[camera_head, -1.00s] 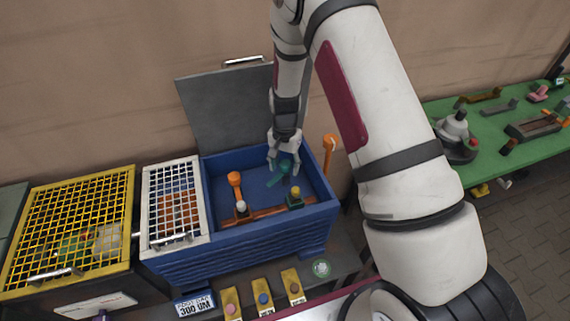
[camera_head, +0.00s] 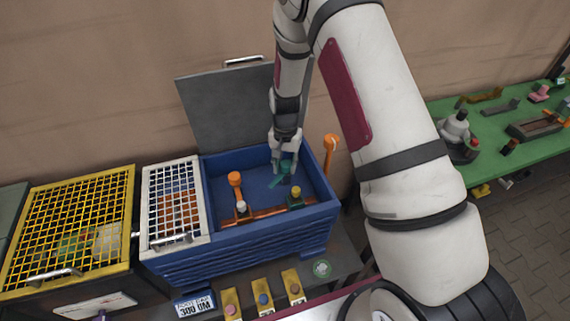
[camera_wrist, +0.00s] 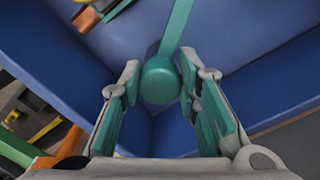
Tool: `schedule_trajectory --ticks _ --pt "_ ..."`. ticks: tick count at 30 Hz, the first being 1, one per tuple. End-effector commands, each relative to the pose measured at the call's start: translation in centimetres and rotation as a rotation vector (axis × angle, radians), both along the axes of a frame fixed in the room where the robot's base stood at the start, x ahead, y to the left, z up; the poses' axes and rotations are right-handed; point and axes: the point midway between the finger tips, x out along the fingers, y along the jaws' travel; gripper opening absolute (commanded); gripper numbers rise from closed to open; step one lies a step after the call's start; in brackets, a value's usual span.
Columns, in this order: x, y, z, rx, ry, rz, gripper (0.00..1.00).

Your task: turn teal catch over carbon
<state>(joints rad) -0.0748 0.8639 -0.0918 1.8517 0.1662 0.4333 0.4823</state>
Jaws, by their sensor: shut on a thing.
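The teal catch (camera_head: 280,181) is inside the open blue box (camera_head: 262,236), near its back right. In the wrist view it shows as a round teal knob (camera_wrist: 160,80) with a flat teal arm running up from it. My gripper (camera_head: 284,165) reaches down into the box. The fingers partly cover the catch in the head view. I cannot pick out a carbon part; it may be hidden.
An orange lever (camera_head: 235,185), a copper-coloured bar (camera_head: 258,215) and a yellow-topped green part (camera_head: 296,199) are in the box. An orange handle (camera_head: 331,145) stands outside its right wall. A grey lid (camera_head: 225,110) stands raised behind. White (camera_head: 173,205) and yellow (camera_head: 70,230) mesh covers lie left.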

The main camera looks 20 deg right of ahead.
Motion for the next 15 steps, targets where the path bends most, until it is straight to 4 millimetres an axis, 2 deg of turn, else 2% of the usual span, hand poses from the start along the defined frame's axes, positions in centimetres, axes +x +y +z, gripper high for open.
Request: schedule_trajectory --ticks 15 --pt "0.00 -0.17 -0.01 0.002 -0.001 0.459 0.00"
